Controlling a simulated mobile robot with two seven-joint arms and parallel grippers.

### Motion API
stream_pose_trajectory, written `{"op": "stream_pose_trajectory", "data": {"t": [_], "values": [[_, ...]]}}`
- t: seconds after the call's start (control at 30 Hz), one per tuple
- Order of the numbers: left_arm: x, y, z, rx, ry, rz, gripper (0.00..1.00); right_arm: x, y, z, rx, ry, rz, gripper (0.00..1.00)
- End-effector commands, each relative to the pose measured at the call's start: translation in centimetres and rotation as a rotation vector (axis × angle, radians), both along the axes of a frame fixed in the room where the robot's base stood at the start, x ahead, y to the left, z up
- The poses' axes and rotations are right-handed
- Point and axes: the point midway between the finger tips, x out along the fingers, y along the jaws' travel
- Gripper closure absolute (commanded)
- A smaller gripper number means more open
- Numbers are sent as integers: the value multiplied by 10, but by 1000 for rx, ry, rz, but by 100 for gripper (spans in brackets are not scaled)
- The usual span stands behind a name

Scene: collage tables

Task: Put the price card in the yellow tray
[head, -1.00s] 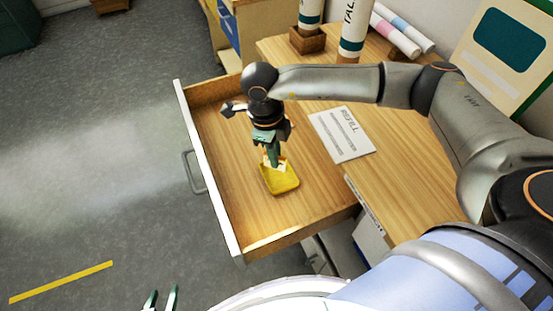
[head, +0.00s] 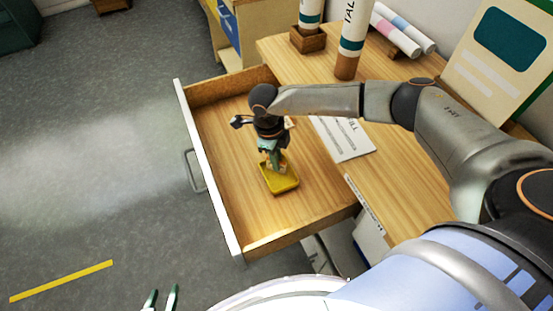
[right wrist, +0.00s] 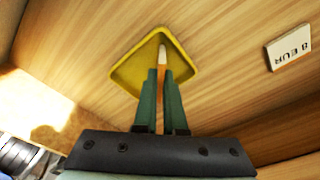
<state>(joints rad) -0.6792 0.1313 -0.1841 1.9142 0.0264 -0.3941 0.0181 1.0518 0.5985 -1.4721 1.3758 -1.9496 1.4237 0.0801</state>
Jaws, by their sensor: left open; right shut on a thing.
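The yellow tray (head: 284,188) lies on the drawer floor; the right wrist view shows it too (right wrist: 127,74). My right gripper (head: 273,163) points down over the tray. It is shut on a thin orange-and-white thing (right wrist: 161,62), seen narrow between the fingers; I cannot tell what it is or whether it touches the tray. A small white card printed "8 EUR" (right wrist: 289,48) lies on the wood beside the tray in the right wrist view. My left gripper (head: 161,299) is open and empty at the bottom of the head view.
The open drawer (head: 215,190) has low walls around the tray. A white printed sheet (head: 350,148) lies on the desk (head: 400,190), partly behind my right arm. Tubes (head: 352,40), rolls (head: 405,30) and a board (head: 505,50) stand or lie further back. The drawer floor left of the tray is clear.

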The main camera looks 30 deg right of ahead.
Motion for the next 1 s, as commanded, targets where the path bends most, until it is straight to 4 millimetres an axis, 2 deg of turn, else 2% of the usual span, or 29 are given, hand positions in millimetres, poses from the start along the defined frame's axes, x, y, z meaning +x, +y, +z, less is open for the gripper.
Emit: {"op": "stream_pose_trajectory", "data": {"t": [0.1,0.13,0.37,0.6,0.73,0.87,1.0], "values": [[0,0,-5,0,0,0,50,0,0,-5,0,0,0,100],[0,0,-3,0,0,0,50,0,0,-3,0,0,0,89],[0,0,-3,0,0,0,50,0,0,-3,0,0,-1,63],[0,0,-2,0,0,0,50,0,0,-2,0,0,-1,62],[0,0,1,0,0,0,50,1,0,5,1,-2,-1,62],[0,0,0,0,-1,0,50,4,3,25,3,-4,0,62],[0,0,-1,0,0,0,50,7,5,56,3,-4,0,62]]}}
